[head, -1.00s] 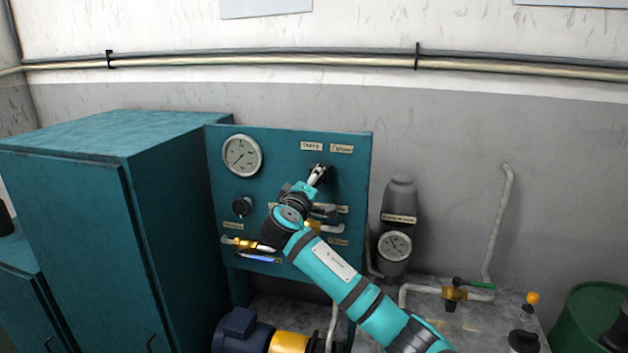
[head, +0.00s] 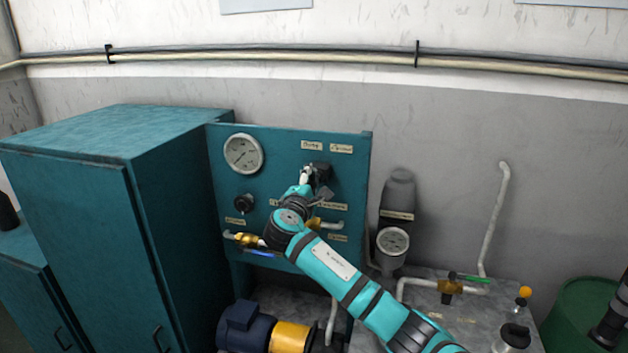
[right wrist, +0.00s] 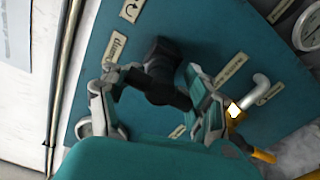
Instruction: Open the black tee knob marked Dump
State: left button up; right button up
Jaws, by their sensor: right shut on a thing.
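The black tee knob (head: 321,171) is on the upper right of the teal panel, below the label that reads Dump (head: 311,145). In the right wrist view the knob (right wrist: 160,85) sits between the two fingers, with its bar toward the palm. My right gripper (head: 311,180) is at the knob and shut on it; its fingers also show in the right wrist view (right wrist: 155,92). The gripper hides part of the knob in the head view. The knob's exact turn angle is hard to read. My left gripper is not in view.
The teal panel (head: 284,140) also carries a round gauge (head: 243,153), a smaller black knob (head: 243,203) and brass valves (head: 248,240) below. A grey cylinder with a gauge (head: 393,241) stands to the right. A tall teal cabinet (head: 180,210) is on the left.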

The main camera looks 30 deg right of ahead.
jog(key=shift+a+f, duration=0.1)
jog(key=shift+f, duration=0.45)
jog(key=o, duration=1.1)
jog(key=shift+s, duration=0.1)
jog(key=shift+o, duration=0.8)
jog(key=shift+r, duration=0.3)
jog(key=v, duration=1.2)
